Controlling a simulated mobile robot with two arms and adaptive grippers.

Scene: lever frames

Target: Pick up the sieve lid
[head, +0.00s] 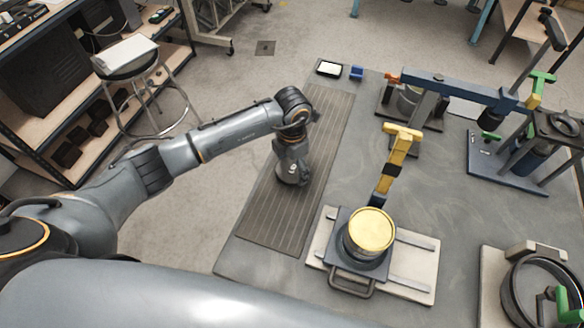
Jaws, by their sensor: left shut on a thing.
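A round brass-coloured top (372,229), which looks like the sieve lid, sits on a dark round body on a small plate with a front handle. A yellow lever arm (396,152) stands just behind it. My left gripper (292,180) points down over the ribbed mat, to the left of the brass top and apart from it. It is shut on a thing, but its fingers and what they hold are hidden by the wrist. My right gripper is not in view.
The ribbed mat (262,222) is otherwise clear. A pale base board (416,287) lies under the brass-topped stack. A blue lever frame (440,82) and a dark press (505,165) stand at the back right.

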